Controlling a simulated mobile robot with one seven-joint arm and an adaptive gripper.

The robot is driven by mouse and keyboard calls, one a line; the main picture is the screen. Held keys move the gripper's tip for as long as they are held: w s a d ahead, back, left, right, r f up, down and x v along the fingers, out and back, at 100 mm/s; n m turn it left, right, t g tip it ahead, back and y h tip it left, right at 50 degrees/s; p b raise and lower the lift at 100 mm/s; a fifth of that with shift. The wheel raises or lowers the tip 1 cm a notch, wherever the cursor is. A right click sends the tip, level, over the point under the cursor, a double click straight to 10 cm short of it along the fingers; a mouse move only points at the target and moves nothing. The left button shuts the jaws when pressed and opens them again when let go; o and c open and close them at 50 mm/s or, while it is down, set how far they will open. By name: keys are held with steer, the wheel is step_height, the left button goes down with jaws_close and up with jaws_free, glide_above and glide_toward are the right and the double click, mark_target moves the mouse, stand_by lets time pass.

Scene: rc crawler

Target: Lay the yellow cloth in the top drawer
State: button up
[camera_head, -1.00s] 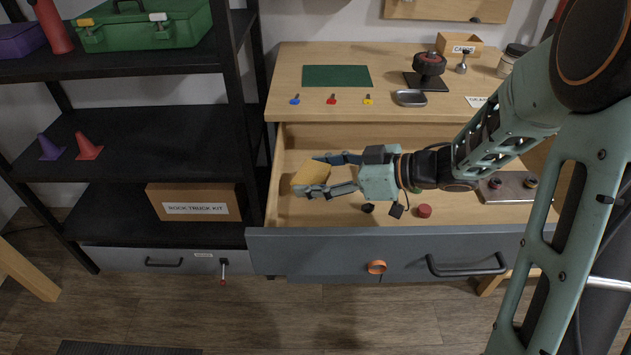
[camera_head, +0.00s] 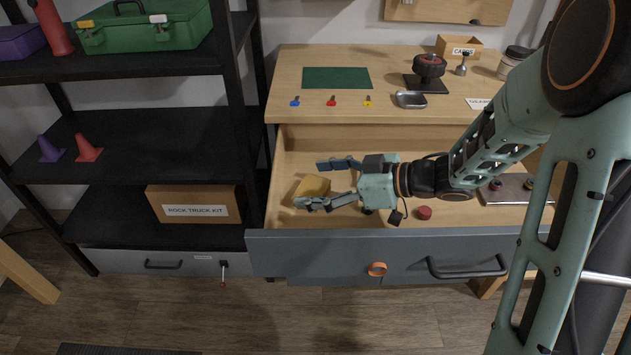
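The top drawer (camera_head: 480,218) of the wooden bench is pulled open. The yellow cloth (camera_head: 314,187) is in the left part of the drawer and looks folded. My gripper (camera_head: 316,184) reaches in from the right, with its fingers spread wide apart. The near finger overlaps the cloth's front edge in the picture, and the far finger is behind and clear of it. Whether the near finger touches the cloth, I cannot tell. The cloth appears to rest on the drawer floor.
In the drawer lie a red round piece (camera_head: 424,213) and a metal plate with knobs (camera_head: 512,189). The bench top holds a green mat (camera_head: 337,78), small coloured keys, a metal dish (camera_head: 410,99) and a black stand (camera_head: 428,80). A black shelf (camera_head: 130,140) stands left.

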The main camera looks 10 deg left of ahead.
steer(key=shift+r, duration=0.2)
steer(key=p+v, duration=0.1)
steer(key=v, duration=0.3)
steer(key=p+v, duration=0.1)
steer(key=v, duration=0.2)
steer(key=r+p+v, duration=0.1)
steer(key=v, duration=0.3)
steer(key=shift+w+d+r+p, duration=0.1)
steer(key=shift+p, duration=0.25)
steer(key=shift+d, duration=0.35)
